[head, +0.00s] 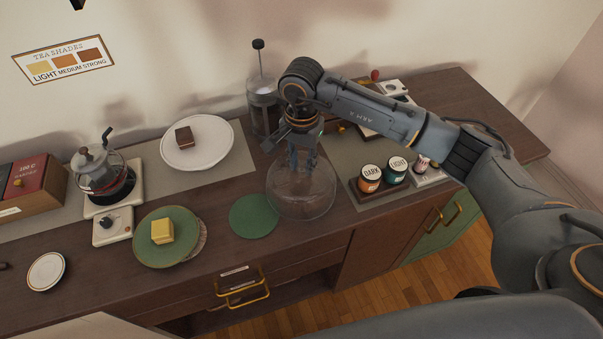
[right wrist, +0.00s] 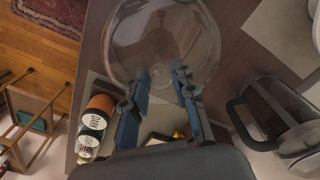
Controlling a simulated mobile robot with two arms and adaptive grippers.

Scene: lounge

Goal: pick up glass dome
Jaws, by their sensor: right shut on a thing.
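The clear glass dome (head: 302,203) is on the wooden counter, right of a round green mat (head: 254,216). I cannot tell whether its rim touches the counter. My right gripper (head: 303,162) comes down over the dome from above and is shut on its top. In the right wrist view the two blue-grey fingers of the gripper (right wrist: 161,72) reach to the glass dome (right wrist: 165,35), with a narrow space between them. The part between the fingertips is hard to see. My left gripper is not in view.
A French press (head: 263,103) stands behind the dome. Jars marked DARK (head: 370,178) and LIGHT (head: 396,168) stand to its right. A white plate with cake (head: 205,155) and a green plate with a yellow block (head: 182,252) lie to the left. The counter's front edge is close.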

